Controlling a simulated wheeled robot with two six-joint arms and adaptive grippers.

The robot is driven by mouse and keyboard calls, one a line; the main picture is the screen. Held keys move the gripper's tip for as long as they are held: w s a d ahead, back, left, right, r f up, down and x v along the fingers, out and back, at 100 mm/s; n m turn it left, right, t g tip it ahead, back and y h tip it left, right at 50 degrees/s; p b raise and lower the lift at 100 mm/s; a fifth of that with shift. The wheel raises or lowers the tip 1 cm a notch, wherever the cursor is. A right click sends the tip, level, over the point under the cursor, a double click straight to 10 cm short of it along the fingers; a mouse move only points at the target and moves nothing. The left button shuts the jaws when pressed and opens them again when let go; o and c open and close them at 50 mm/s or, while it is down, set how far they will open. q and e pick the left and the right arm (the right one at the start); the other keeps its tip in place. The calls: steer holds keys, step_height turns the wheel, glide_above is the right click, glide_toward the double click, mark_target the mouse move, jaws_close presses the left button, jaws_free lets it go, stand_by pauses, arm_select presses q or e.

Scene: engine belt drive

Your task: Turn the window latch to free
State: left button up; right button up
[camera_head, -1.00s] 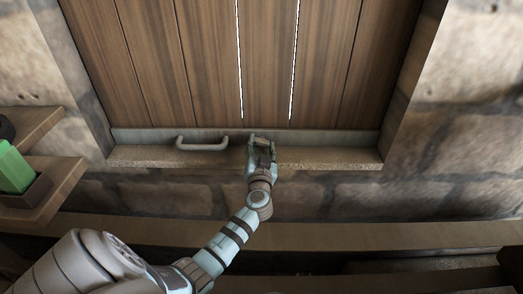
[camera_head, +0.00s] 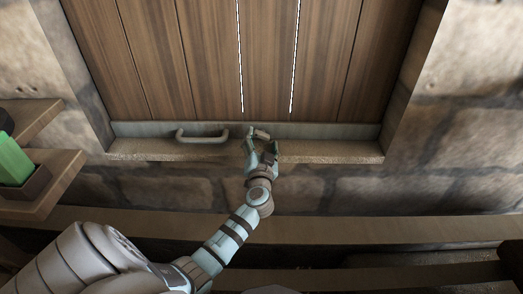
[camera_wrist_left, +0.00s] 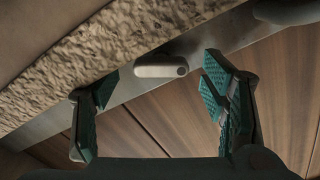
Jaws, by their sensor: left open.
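The window latch is a small, pale grey rounded bar (camera_wrist_left: 161,68) on the metal strip along the bottom of the wooden shutter. It has a dark pivot spot near its right end in the left wrist view, and it shows small in the head view (camera_head: 259,133). My left gripper (camera_head: 262,148) is open just in front of it. In the left wrist view the teal fingertips (camera_wrist_left: 159,82) stand on either side of the latch, with a gap to each, and appear apart from it. My right gripper is not in view.
A grey bar handle (camera_head: 203,138) sits on the same strip, left of my left gripper. A rough stone sill (camera_head: 330,155) runs below. At the left, a wooden shelf (camera_head: 55,188) carries a green block (camera_head: 15,165). The strip right of the latch is clear.

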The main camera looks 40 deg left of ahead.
arm_select(q)
steer(key=v, duration=1.1)
steer(key=shift+c, duration=0.8)
steer(key=shift+s+r+p, duration=0.1)
steer(key=shift+s+p, duration=0.4)
steer(key=shift+p, duration=0.05)
steer(key=c, duration=0.3)
steer(key=n, duration=0.3)
steer(key=shift+s+r, duration=0.2)
steer(key=shift+s, duration=0.1)
steer(key=shift+c, duration=0.5)
steer(key=w+a+n, duration=0.3)
steer(key=w+a+n+p, duration=0.1)
steer(key=w+a+n, duration=0.2)
steer(key=w, duration=0.1)
steer(key=w+a+n, duration=0.3)
steer(key=w, duration=0.1)
steer(key=shift+r+n, duration=0.4)
steer(key=shift+c, duration=0.4)
